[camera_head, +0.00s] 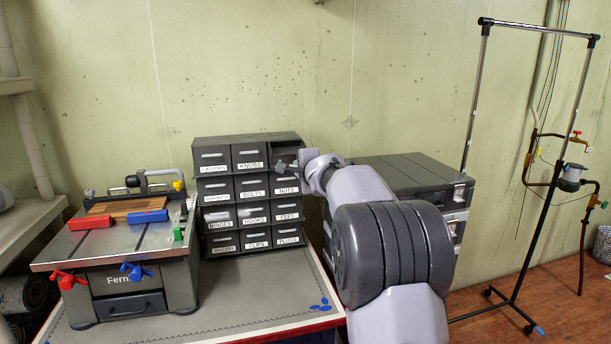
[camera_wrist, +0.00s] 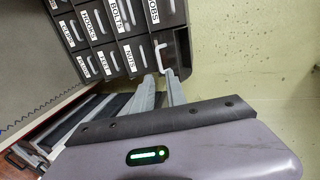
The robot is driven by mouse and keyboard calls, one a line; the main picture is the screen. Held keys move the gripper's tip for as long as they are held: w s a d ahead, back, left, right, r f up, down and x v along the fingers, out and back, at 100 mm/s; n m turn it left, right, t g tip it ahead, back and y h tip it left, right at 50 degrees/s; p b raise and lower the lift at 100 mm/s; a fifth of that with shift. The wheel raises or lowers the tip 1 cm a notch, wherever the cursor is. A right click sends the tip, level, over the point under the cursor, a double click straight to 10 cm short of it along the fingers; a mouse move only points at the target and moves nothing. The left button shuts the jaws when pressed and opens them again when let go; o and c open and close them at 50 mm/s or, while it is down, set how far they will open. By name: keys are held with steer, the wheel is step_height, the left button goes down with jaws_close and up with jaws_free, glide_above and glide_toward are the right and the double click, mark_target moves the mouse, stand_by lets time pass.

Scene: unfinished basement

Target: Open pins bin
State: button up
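A dark grey drawer cabinet (camera_head: 234,250) holds several labelled bins in rows. The top-right bin (camera_head: 288,146), beside the knobs bin (camera_head: 247,155) and above the nuts bin (camera_head: 287,187), has its front and any label partly hidden by my gripper (camera_head: 288,164). No pins label is readable. In the wrist view the top-right bin's pale handle (camera_wrist: 160,56) shows just beyond my gripper's fingers (camera_wrist: 160,78). The fingers are apart, with a gap between them, and their tips are close to the handle's lower end. Whether they touch it I cannot tell.
A bench machine (camera_head: 124,236) with red and blue parts stands left of the cabinet on the worktop (camera_head: 240,298). Small blue pieces (camera_head: 321,304) lie near its front edge. A larger dark chest (camera_head: 408,170) stands to the right, beside a metal rack (camera_head: 555,160).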

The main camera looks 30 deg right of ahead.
steer(key=v, duration=0.7)
steer(key=shift+s, duration=0.1)
steer(key=s+a+n+g+y, duration=0.1)
steer(key=s+a+n+y, duration=0.2)
steer(key=s+a+n, duration=0.55)
steer(key=s+a+n+g+y, duration=0.1)
steer(key=s+a+y, duration=0.35)
steer(key=a, duration=0.95)
steer(key=s+a+f+n+g, duration=0.2)
steer(key=s+f, duration=0.3)
steer(key=s, duration=0.4)
steer(key=s+a+f+n+g+h, duration=0.1)
steer(key=s+f, duration=0.4)
steer(key=s, duration=0.5)
steer(key=s+a+f+n+g+h, duration=0.1)
steer(key=s+f, duration=0.4)
steer(key=s, duration=0.5)
steer(key=a+n+g, duration=0.1)
steer(key=n+g, duration=0.1)
steer(key=shift+a+g, duration=0.3)
steer(key=shift+a, duration=0.05)
steer(key=shift+r+n, duration=0.1)
steer(key=shift+n, duration=0.15)
